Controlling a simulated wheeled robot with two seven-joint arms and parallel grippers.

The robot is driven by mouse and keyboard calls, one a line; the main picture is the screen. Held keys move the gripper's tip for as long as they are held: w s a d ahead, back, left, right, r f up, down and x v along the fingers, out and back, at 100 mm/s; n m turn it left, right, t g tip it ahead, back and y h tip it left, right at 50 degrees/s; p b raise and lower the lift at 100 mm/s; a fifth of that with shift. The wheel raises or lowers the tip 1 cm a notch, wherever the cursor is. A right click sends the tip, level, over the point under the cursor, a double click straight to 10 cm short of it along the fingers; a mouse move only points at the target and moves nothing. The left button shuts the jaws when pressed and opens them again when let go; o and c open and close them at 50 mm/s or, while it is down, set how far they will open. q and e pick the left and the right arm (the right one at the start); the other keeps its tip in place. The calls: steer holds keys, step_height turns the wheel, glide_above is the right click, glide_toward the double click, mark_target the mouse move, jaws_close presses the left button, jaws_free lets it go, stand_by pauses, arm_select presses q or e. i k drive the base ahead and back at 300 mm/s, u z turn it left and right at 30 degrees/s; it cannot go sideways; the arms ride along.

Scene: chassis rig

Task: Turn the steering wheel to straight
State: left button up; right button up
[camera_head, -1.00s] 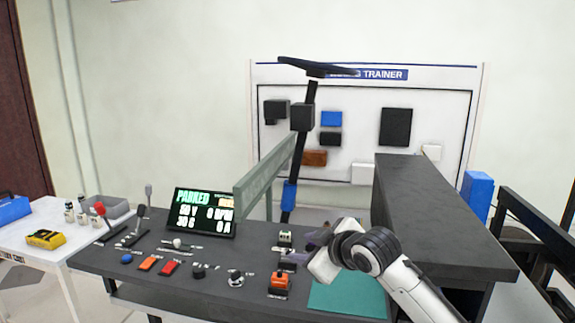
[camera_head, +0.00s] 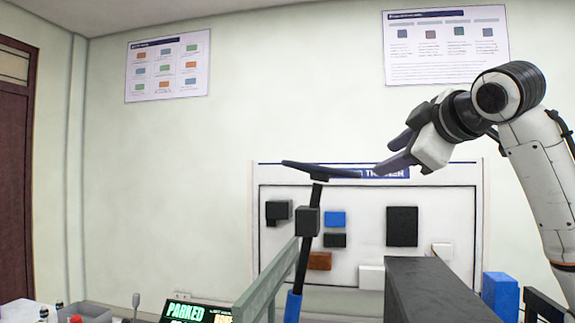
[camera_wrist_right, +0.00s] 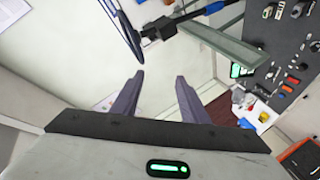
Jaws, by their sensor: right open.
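The steering wheel (camera_head: 322,170) is a thin black disc seen nearly edge-on at the top of a dark column (camera_head: 304,250). Its turn angle cannot be read from here. In the right wrist view the wheel (camera_wrist_right: 128,32) is a narrow dark oval at the top, beyond the fingertips. My right gripper (camera_head: 384,158) is open, with its fingers pointing left toward the wheel's right edge. In the right wrist view the space between its fingers (camera_wrist_right: 159,78) is empty. It appears apart from the wheel. My left gripper is out of view.
A display reading PARKED (camera_head: 195,312) stands low on the console. A green-grey bar (camera_head: 268,282) runs beside the column. A dark block (camera_head: 430,285) stands below my right arm. The trainer board (camera_head: 368,210) is behind. Open air surrounds the gripper.

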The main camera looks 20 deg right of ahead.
mark_target(321, 170)
steer(key=i, duration=1.75)
